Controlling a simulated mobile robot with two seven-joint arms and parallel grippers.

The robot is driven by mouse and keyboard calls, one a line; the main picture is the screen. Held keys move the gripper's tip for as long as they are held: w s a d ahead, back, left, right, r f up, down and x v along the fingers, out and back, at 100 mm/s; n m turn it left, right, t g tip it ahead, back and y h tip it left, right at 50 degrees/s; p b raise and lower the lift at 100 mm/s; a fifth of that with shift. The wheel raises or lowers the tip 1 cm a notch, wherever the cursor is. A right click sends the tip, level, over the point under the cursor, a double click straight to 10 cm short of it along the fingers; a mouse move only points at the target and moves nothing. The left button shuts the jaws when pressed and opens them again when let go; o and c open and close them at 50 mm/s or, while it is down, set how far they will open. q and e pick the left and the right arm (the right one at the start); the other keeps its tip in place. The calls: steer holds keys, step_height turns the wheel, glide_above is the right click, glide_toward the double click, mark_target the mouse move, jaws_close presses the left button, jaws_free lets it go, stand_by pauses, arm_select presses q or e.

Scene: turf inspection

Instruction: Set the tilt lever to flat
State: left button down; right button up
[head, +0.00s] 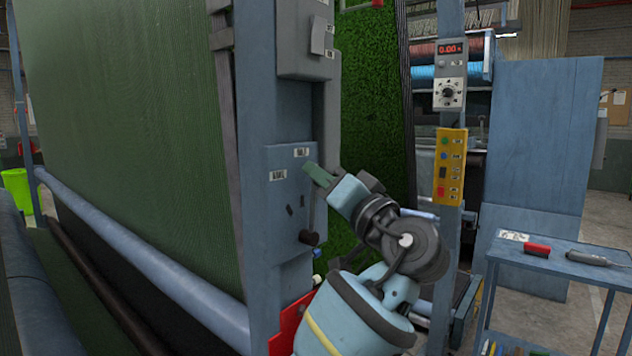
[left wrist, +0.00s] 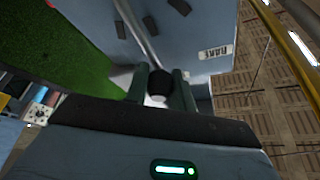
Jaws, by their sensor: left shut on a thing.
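The tilt lever is a thin grey rod (head: 312,212) on a blue-grey plate (head: 275,225) fixed to the machine's post. It stands nearly upright, running from a dark round hub (head: 309,238) up to my left gripper (head: 318,176). In the left wrist view my left gripper (left wrist: 160,86) is shut on the lever's black knob (left wrist: 160,80), one finger on each side. Two small white labels, left (head: 278,174) and upper (head: 301,152), are on the plate; their words are too small to read in the head view. My right gripper is not in view.
A yellow button box (head: 450,166) and a dial with a red display (head: 450,93) are on a post to the right. Green turf (head: 370,120) hangs behind my arm. A blue cart (head: 560,262) with tools stands at the lower right.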

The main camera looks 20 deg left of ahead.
arm_select(q)
steer(key=shift+w+d+m, duration=0.1)
steer(key=shift+w+m, duration=0.1)
steer(key=shift+m, duration=0.1)
steer(key=c, duration=1.2)
jaws_free()
steer(key=shift+o, duration=0.2)
steer(key=shift+d, duration=0.1)
steer(key=shift+s+d+f, duration=0.2)
steer(key=shift+d+f, duration=0.05)
steer(key=shift+d, duration=0.05)
steer(key=b+v, duration=0.1)
steer(key=v, duration=0.6)
steer(key=shift+r, duration=0.2)
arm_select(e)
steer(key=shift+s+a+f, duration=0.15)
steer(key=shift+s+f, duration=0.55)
arm_select(q)
steer(key=shift+s, duration=0.1)
